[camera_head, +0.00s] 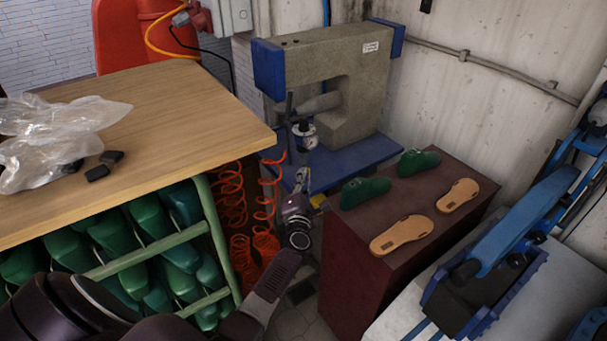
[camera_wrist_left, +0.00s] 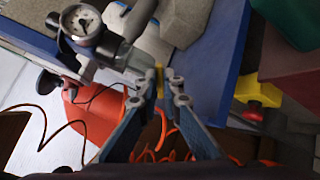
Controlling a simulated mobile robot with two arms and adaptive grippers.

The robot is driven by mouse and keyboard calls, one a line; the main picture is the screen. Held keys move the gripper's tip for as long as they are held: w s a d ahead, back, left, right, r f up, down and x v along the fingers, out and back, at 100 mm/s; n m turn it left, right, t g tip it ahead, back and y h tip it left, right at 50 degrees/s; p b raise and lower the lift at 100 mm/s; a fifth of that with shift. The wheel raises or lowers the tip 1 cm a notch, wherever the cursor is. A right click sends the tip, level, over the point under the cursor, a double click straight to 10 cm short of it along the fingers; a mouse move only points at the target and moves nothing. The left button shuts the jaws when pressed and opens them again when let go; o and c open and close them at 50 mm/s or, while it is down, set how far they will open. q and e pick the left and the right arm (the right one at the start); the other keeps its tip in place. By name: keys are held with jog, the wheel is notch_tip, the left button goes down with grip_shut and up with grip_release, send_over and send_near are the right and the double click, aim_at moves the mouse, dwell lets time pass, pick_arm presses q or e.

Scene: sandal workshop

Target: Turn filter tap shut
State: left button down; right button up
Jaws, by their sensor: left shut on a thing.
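The filter unit with its round white gauge (camera_head: 305,136) hangs at the front of the grey press. In the left wrist view the gauge (camera_wrist_left: 82,22) is at the upper left, with the filter's pale body (camera_wrist_left: 122,57) beside it. A small yellow tap handle (camera_wrist_left: 160,78) shows at the fingertips. My left gripper (camera_head: 303,178) reaches up just below the gauge. In the wrist view the gripper (camera_wrist_left: 162,92) has its fingertips close together, shut on the yellow tap handle. The tap's exact angle is hard to tell. My right gripper is not in view.
The press (camera_head: 340,75) stands on a blue base (camera_head: 350,160). Orange coiled hoses (camera_head: 232,190) hang left of my arm, beside the wooden-topped bench (camera_head: 180,110). A dark red cabinet (camera_head: 345,260) with green lasts and tan soles stands close on the right.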

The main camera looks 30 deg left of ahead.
pick_arm(q)
jog(key=shift+f+m+p, duration=0.15)
jog(key=shift+m+p, duration=0.7)
jog(key=shift+m, duration=2.15)
jog(key=c, duration=2.1)
grip_release()
jog(key=shift+d, duration=0.1)
jog(key=v, duration=1.2)
